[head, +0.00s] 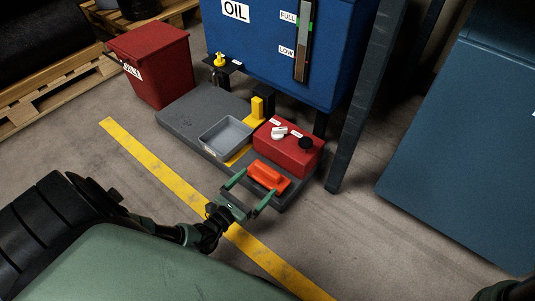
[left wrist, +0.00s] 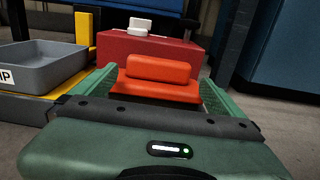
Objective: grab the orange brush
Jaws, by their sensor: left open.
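The orange brush (head: 268,176) lies on the dark grey platform (head: 182,122), just in front of a red box. In the left wrist view the brush (left wrist: 158,72) shows as an orange block with a raised grip, between my two green fingers. My left gripper (head: 252,190) is open, with its fingers pointing at the brush, one on each side. I cannot tell whether they touch it. The brush's near lower part is hidden by the gripper body in the left wrist view. My right gripper is not seen; only a dark part shows at the bottom right corner.
The red box (head: 286,152) with white and black caps stands right behind the brush. A grey tray (head: 226,136) and a yellow post (head: 257,108) are to the left. A blue oil tank (head: 270,50) and dark post (head: 365,100) stand behind. Open floor lies right.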

